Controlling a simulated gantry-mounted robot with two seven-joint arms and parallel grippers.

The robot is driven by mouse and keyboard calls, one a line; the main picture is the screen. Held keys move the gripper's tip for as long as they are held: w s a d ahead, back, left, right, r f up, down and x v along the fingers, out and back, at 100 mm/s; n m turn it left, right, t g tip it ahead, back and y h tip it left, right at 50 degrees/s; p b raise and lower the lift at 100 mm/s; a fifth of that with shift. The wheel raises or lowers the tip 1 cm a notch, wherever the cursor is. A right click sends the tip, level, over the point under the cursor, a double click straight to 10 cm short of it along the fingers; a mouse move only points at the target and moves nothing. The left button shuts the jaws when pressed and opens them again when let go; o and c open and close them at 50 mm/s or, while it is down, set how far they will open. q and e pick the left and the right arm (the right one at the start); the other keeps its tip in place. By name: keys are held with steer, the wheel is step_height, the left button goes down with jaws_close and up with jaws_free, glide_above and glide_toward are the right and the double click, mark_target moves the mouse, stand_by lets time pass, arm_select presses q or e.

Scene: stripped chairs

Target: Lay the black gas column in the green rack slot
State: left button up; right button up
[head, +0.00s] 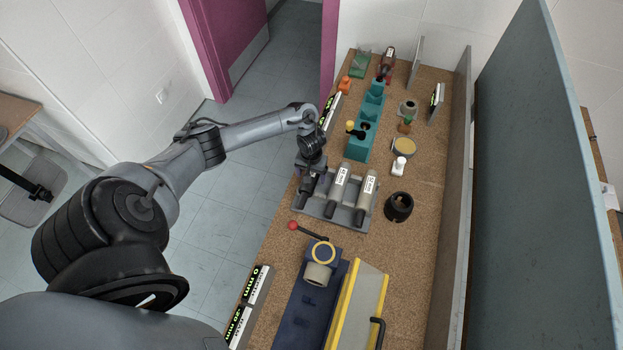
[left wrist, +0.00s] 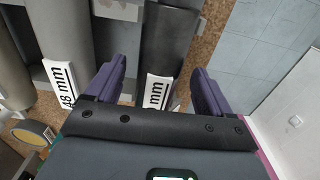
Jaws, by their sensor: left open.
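A grey rack (head: 330,208) on the bench holds a row of cylindrical gas columns. The leftmost is a dark, near-black column (head: 301,196), partly hidden by my left gripper (head: 309,166). In the left wrist view this dark column (left wrist: 168,45), with a white label ending in "mm", lies between the fingers of my left gripper (left wrist: 157,85). The gripper is open, with gaps on both sides. Two grey columns (head: 338,188) with white labels lie to its right. A teal-green stepped fixture (head: 358,142) stands behind the rack; I cannot tell whether it is the green rack.
A black ring-shaped cup (head: 398,207) stands right of the rack. A blue fixture (head: 308,306) and a yellow-edged panel (head: 358,306) lie in front. Small parts, including a yellow-topped disc (head: 404,146), stand behind. A grey partition (head: 459,170) bounds the bench's right side.

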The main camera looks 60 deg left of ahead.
arm_select(q)
steer(key=shift+f, duration=0.7)
jaws_close()
